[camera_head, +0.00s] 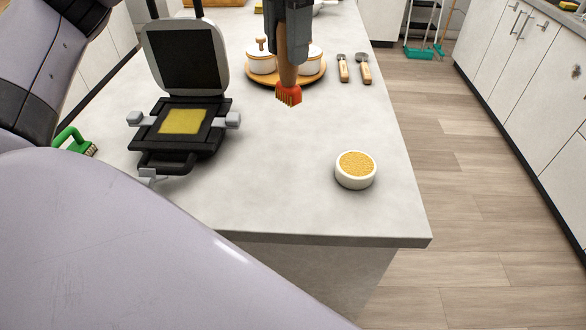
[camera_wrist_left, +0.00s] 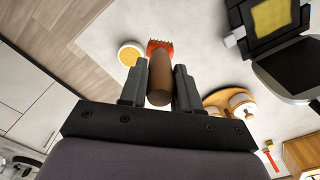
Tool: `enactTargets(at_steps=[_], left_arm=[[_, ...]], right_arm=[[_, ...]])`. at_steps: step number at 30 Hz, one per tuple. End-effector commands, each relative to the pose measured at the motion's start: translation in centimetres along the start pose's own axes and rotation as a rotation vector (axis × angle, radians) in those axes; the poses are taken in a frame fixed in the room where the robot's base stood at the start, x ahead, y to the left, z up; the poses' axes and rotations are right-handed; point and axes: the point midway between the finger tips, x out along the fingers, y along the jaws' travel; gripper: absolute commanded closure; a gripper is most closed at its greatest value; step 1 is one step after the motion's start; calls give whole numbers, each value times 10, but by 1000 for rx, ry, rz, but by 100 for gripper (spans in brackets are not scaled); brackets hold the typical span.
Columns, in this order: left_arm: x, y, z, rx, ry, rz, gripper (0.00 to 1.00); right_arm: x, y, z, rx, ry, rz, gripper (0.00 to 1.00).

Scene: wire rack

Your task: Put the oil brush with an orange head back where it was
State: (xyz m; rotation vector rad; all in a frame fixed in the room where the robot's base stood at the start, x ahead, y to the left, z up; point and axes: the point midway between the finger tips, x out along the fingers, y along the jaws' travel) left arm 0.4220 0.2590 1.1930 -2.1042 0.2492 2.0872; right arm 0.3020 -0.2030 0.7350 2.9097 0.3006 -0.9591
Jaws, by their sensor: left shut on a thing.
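The oil brush has a brown wooden handle (camera_head: 291,40) and an orange-red bristle head (camera_head: 289,95). My left gripper (camera_head: 287,50) is shut on its handle at the top middle of the head view. The brush hangs head down, apparently above the counter. In the left wrist view the handle (camera_wrist_left: 159,82) is between the two fingers of my left gripper (camera_wrist_left: 160,88), with the orange head (camera_wrist_left: 158,47) beyond. My right gripper is not in view. I cannot tell where the brush stood before.
On the grey counter (camera_head: 290,190) are an open press (camera_head: 185,75) with a yellow slab, a white bowl (camera_head: 355,182) of yellow grains, a wooden tray (camera_head: 262,81) with white pots, two wooden-handled tools (camera_head: 344,70) and a green brush (camera_head: 70,138). The counter's front middle is clear.

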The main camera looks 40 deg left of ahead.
Motion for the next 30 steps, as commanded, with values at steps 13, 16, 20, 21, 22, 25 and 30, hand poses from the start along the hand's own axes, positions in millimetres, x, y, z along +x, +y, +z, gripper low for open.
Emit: enactTargets(at_steps=[13,16,20,21,22,25,30], left_arm=[[95,0,2,0,-6,2,99],[114,0,2,-1,-6,3,99],[133,0,2,-1,-3,2,99],[137,0,2,-1,-4,2,99],[140,0,2,-2,-2,1,99],[147,0,2,-2,-2,0,99],[160,0,2,-2,-3,0,99]], right_arm=[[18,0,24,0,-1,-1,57],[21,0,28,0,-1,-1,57],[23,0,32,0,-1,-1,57],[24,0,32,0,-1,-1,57],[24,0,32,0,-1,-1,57],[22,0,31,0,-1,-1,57],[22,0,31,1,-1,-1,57]])
